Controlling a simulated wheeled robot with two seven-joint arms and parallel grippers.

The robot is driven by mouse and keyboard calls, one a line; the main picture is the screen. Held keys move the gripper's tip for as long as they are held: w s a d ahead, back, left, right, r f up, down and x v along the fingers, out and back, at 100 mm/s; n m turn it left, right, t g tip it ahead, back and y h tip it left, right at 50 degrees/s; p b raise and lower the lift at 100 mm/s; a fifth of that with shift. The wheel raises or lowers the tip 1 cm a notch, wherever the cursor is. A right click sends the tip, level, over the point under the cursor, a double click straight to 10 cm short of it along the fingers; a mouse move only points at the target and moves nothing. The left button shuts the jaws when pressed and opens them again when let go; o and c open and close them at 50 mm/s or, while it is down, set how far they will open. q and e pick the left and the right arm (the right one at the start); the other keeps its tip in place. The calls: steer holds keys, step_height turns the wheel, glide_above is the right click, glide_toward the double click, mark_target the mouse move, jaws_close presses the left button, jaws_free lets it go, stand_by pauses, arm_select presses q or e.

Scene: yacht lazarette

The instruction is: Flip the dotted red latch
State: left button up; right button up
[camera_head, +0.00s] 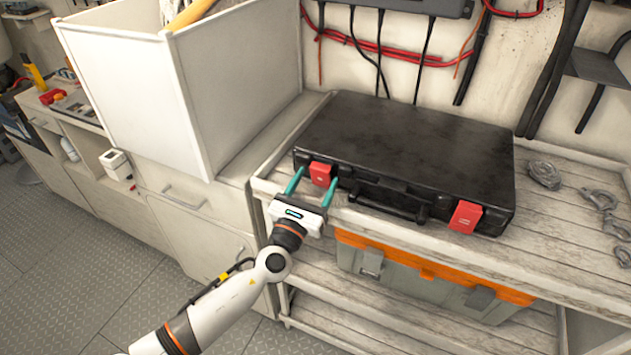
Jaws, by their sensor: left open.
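A black case (410,145) lies closed on the wooden shelf top, with two red latches on its front face. The left red latch (321,173) carries a small pale mark, too small to read as dots for certain. The right red latch (465,217) carries a pale mark that looks more like lines. My left gripper (315,179) is open in front of the left latch, one teal finger on each side of it. I cannot tell whether the fingers touch the latch. My right gripper is not in view.
The case's handle (393,203) sits between the latches. Below the shelf top (560,245) is a grey and orange toolbox (420,280). Metal shackles (600,198) lie at the right. A white-walled bin (130,85) stands left of the case.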

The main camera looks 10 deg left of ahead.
arm_select(q)
steer(key=b+v, duration=0.2)
steer(key=v, duration=0.9)
steer(key=shift+s, duration=0.15)
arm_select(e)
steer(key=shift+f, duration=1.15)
arm_select(q)
steer(key=shift+a, duration=0.1)
